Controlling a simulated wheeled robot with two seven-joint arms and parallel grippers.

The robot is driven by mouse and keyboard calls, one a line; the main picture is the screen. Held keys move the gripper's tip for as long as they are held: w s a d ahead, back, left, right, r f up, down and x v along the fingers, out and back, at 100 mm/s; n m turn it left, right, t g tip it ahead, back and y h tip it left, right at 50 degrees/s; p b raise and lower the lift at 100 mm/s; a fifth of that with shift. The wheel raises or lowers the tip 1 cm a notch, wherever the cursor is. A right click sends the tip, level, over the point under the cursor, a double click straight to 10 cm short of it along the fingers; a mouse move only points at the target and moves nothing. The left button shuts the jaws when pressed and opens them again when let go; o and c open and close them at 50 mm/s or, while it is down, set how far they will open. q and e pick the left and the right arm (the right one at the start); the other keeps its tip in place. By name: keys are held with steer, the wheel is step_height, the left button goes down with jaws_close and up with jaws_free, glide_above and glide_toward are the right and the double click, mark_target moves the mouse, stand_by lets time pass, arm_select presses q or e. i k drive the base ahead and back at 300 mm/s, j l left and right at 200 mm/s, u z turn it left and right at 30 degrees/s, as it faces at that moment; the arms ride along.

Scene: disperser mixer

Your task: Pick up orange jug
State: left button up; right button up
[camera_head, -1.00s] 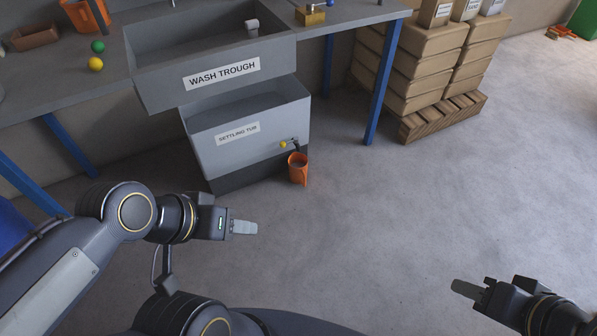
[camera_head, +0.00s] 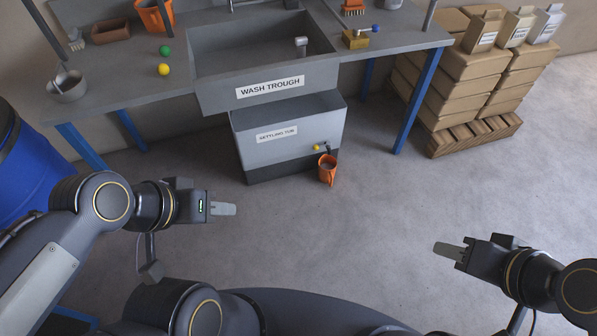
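The orange jug (camera_head: 327,171) stands on the floor at the right front corner of the settling tub, under its small tap. Another orange container (camera_head: 154,16) stands on the bench at the upper left, partly cut off by the frame's top edge. My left gripper (camera_head: 224,209) is empty, out over the floor to the lower left of the jug. My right gripper (camera_head: 449,251) is empty, to the lower right of the jug. Both are seen side-on, and I cannot tell how far their fingers are apart.
The grey settling tub (camera_head: 290,150) stands below the wash trough (camera_head: 270,90). Blue bench legs (camera_head: 418,100) stand on both sides. Stacked sacks on a pallet (camera_head: 475,137) are at the right, a blue barrel (camera_head: 35,170) at the left. The middle floor is clear.

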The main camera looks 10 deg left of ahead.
mark_target(327, 164)
steer(key=i+l+u, duration=0.15)
steer(key=u, duration=0.2)
steer(key=i+l+u, duration=0.15)
steer(key=l+u, duration=0.25)
steer(key=i+l+u, duration=0.1)
steer(key=u, duration=0.25)
steer(key=i+l+u, duration=0.2)
steer(key=l, duration=0.8)
steer(key=i+l+u, duration=0.2)
steer(key=l, duration=0.8)
steer(key=l+u, duration=0.25)
steer(key=l, duration=0.75)
steer(key=i+l, duration=0.15)
steer(key=l, duration=0.15)
steer(key=i+l, duration=0.15)
steer(key=l, duration=0.15)
steer(key=i+l, duration=0.15)
steer(key=l, duration=0.15)
